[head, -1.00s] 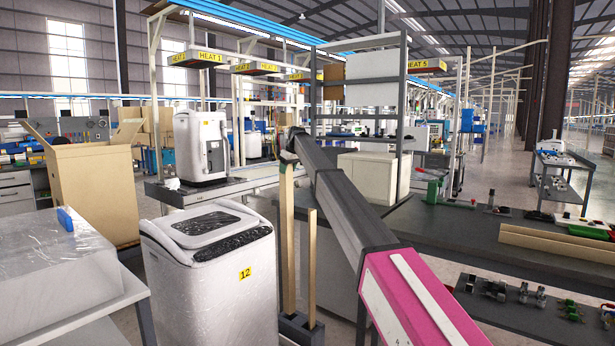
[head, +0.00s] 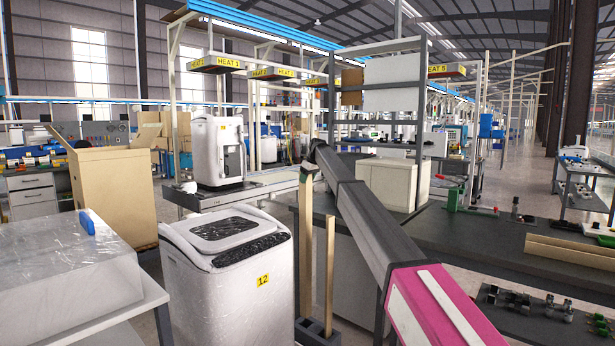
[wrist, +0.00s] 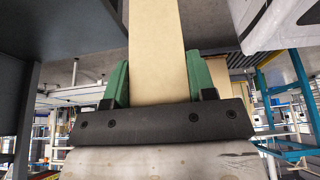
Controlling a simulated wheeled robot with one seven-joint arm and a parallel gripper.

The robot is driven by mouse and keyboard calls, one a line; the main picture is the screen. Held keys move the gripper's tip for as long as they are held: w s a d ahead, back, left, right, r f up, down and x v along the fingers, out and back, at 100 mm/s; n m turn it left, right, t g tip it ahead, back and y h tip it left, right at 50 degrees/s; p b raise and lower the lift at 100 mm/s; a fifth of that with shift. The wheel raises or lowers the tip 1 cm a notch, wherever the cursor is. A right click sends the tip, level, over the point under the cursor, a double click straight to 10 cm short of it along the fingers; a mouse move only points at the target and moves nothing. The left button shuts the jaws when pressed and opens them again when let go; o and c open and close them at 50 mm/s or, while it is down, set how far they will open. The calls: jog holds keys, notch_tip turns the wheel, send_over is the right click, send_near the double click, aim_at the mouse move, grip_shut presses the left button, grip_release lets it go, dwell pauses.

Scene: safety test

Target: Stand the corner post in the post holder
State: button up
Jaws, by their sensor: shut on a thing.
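A long tan corner post (head: 306,245) stands roughly upright left of my arm in the head view. My gripper (head: 308,170) is shut on its upper end. In the wrist view the post (wrist: 157,40) runs between the two green fingers of my gripper (wrist: 156,75). The dark post holder (head: 312,333) is low at the bottom edge, partly cut off. The held post's lower end is at the holder; I cannot tell whether it is inside a socket or just behind it. A second, thinner tan post (head: 330,270) stands upright at the holder's right part.
A plastic-wrapped white washer (head: 228,270) marked 12 stands close on the left. A dark workbench (head: 470,245) with parts and tan strips lies to the right. A white table with a wrapped box (head: 60,275) is at the far left.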

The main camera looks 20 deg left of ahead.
aim_at(308, 194)
jog(key=shift+f, duration=8.65)
jog(key=o, duration=1.6)
jog(key=shift+o, duration=0.2)
jog(key=shift+r, duration=3.5)
